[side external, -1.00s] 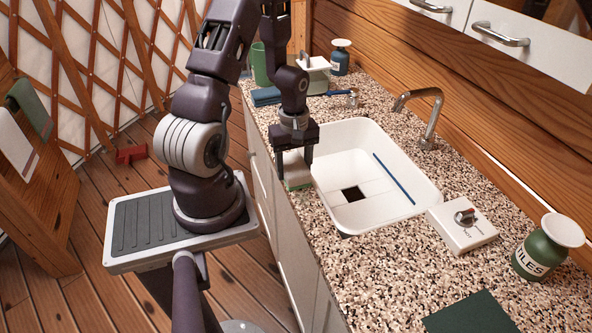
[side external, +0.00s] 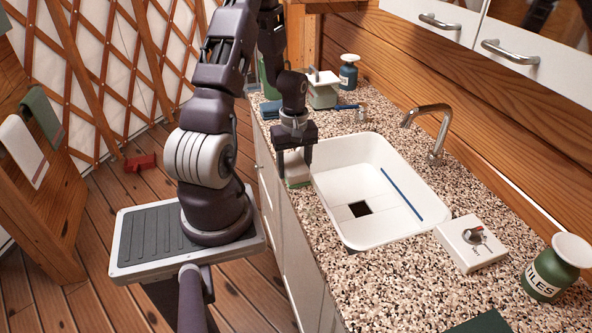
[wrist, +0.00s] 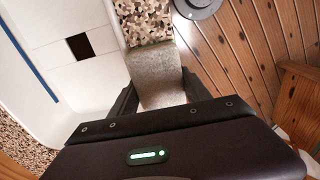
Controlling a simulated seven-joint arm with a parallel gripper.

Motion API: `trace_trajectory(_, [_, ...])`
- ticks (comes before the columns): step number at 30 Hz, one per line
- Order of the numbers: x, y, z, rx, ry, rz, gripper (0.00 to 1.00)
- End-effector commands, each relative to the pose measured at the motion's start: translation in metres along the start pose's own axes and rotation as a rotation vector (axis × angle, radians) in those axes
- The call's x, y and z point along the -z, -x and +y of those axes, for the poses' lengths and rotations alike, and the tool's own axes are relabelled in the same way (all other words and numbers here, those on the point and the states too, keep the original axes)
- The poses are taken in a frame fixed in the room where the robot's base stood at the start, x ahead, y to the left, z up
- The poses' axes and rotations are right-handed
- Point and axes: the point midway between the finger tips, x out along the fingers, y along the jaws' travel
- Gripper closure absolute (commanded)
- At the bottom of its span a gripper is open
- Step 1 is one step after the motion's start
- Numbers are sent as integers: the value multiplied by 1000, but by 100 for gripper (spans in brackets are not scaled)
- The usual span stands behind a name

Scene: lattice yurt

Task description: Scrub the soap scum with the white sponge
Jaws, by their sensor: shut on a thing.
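The white sponge (side external: 296,168) has a green underside and is gripped between the fingers of my gripper (side external: 295,172). In the wrist view the sponge (wrist: 156,72) looks pale grey, between the two fingers of my gripper (wrist: 155,98). My gripper is shut on it, pointing down beside the left rim of the white sink (side external: 352,231), over the counter's front strip. I cannot tell whether the sponge touches the counter. I cannot make out the soap scum; the sponge and gripper may hide it.
The speckled counter (side external: 330,285) has free room in front of the sink. A tap (side external: 437,135) arches behind the basin. A blue strip (side external: 401,194) lies inside it. A white knob box (side external: 470,242) and green jar (side external: 557,267) stand at right.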

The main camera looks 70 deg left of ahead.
Motion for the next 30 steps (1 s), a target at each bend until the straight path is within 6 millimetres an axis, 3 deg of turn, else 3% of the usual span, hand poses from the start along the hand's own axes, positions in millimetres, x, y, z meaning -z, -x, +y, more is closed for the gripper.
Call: trace_trajectory(30, [-66, 0, -1, 5, -6, -7, 100])
